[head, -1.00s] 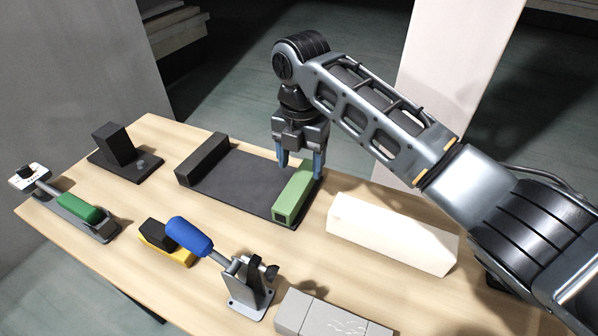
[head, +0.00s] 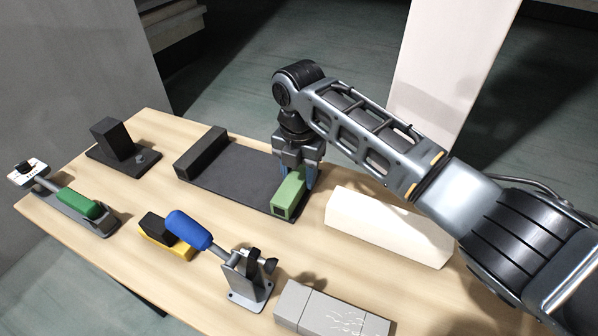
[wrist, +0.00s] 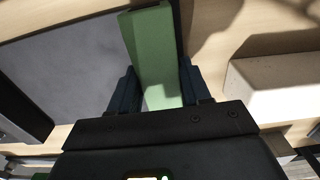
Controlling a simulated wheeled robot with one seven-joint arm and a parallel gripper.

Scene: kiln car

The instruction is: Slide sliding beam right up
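The sliding beam is a green block (head: 288,196) at the right end of a flat dark plate (head: 235,180). In the wrist view the green beam (wrist: 152,50) runs up between the fingers. My gripper (head: 296,176) points down over the beam's far part, with a finger on each side. In the wrist view the fingers of my gripper (wrist: 160,92) are close along both sides of the beam. I cannot tell whether they press on it. The far end of the beam is partly hidden by my gripper in the head view.
A black block (head: 202,152) stands at the plate's left end. A long white block (head: 388,226) lies right of the plate. A blue-handled clamp (head: 190,230), a grey block (head: 330,310), a green-handled clamp (head: 78,203) and a black stand (head: 118,143) are also on the wooden table.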

